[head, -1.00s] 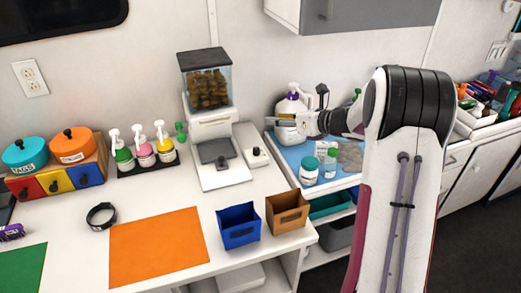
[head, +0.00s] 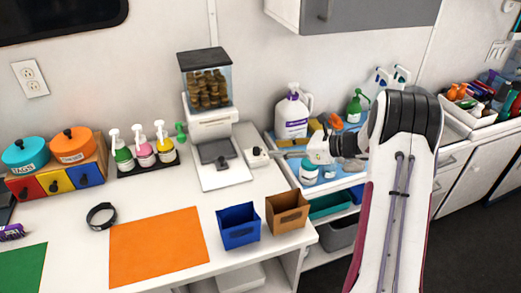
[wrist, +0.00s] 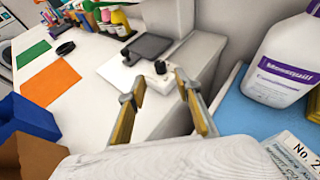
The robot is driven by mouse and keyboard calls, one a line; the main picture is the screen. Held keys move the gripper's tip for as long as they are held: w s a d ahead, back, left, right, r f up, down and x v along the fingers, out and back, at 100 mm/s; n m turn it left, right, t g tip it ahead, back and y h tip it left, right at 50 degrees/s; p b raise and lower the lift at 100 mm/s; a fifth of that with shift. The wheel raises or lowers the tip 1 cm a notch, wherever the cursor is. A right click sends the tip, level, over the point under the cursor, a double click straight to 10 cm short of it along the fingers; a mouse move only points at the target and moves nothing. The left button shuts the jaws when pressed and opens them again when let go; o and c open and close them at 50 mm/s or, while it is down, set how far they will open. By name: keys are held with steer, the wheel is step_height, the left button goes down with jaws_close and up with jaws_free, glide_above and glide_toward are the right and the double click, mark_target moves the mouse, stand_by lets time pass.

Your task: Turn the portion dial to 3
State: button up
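The portion dial is a small dark knob (wrist: 160,67) with a pale mark, on a white block at the right of the food dispenser (head: 210,122). In the head view the dial (head: 257,150) is small, and its setting cannot be read in either view. My gripper (wrist: 158,78) is open and empty, with its two yellow-sided fingers apart and pointing toward the dial. The dial shows between and beyond the fingertips, with no clear contact. In the head view my gripper (head: 285,154) is just right of the dial block.
A white jug (head: 291,115) and a white jar (head: 309,172) stand on the blue-topped cart close to my gripper. A blue bin (head: 238,227) and a brown bin (head: 287,212) stand at the counter's front edge. An orange mat (head: 158,245) lies left.

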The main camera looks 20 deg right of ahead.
mark_target(261, 155)
steer(key=shift+x, duration=3.9)
jaws_close()
